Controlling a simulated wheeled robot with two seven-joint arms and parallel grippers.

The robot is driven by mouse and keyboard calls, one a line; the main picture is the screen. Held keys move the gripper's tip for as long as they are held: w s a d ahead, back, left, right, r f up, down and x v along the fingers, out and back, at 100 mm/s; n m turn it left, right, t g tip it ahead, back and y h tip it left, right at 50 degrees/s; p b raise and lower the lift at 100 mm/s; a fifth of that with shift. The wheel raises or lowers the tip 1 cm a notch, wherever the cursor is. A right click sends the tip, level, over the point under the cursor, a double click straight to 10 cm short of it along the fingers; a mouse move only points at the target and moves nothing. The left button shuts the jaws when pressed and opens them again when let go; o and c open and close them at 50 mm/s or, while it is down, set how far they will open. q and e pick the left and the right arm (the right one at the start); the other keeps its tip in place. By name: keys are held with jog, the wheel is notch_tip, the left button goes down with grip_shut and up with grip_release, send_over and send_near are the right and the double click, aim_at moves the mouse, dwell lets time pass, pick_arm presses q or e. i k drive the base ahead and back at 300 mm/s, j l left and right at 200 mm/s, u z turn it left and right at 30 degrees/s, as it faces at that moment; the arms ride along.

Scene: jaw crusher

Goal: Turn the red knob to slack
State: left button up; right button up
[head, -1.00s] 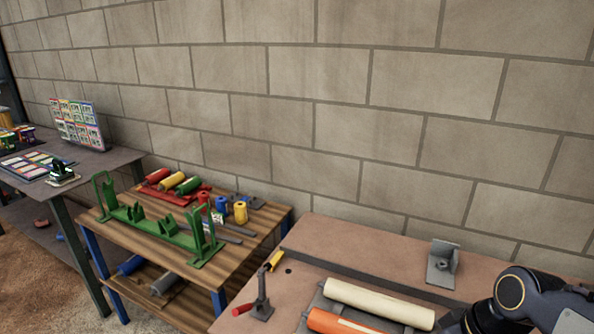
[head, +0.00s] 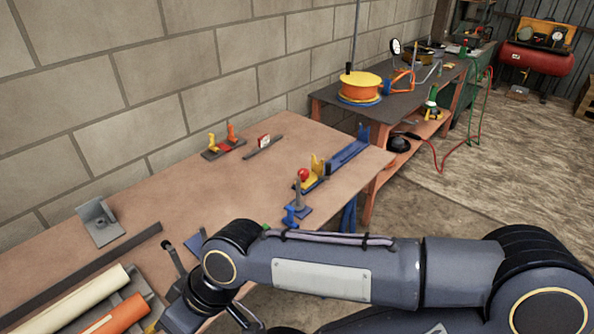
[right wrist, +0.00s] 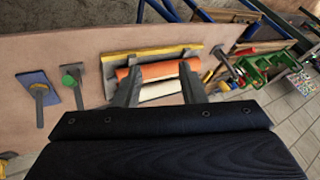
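A red ball knob (head: 303,174) tops a short grey lever on a blue base (head: 297,214), near the front right of the brown workbench (head: 185,190) in the head view. A yellow piece (head: 317,167) and a blue rail (head: 348,147) are right behind it. My right arm crosses the front of the head view, with its hand at lower left, well left of the red knob. In the right wrist view my right gripper (right wrist: 160,70) has its fingers apart, with an orange roll (right wrist: 158,71) and a cream roll beyond them. My left gripper is not in view.
A grey angle bracket (head: 99,222) and a small red-and-orange fixture (head: 224,146) stand at the back of the bench. A green-topped lever (right wrist: 70,80) stands beside the rolls' tray. The bench middle is mostly clear. Another table with an orange drum (head: 360,87) stands beyond.

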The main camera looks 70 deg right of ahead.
aim_at(303, 173)
jog(key=z, duration=2.6)
jog(key=i+u, duration=0.1)
jog(key=u, duration=0.25)
jog(key=l+u, duration=0.15)
jog(key=u, duration=0.25)
jog(key=i+l+u, duration=0.1)
jog(key=u, duration=0.25)
jog(key=i+l+u, duration=0.15)
jog(key=l, duration=0.25)
jog(key=i+l+u, duration=0.15)
jog(key=l, duration=0.25)
jog(key=l+u, duration=0.2)
jog(key=l, duration=0.2)
jog(key=i+l+u, duration=0.15)
jog(key=l, duration=0.3)
jog(key=i+l, duration=0.1)
jog(key=l, duration=0.55)
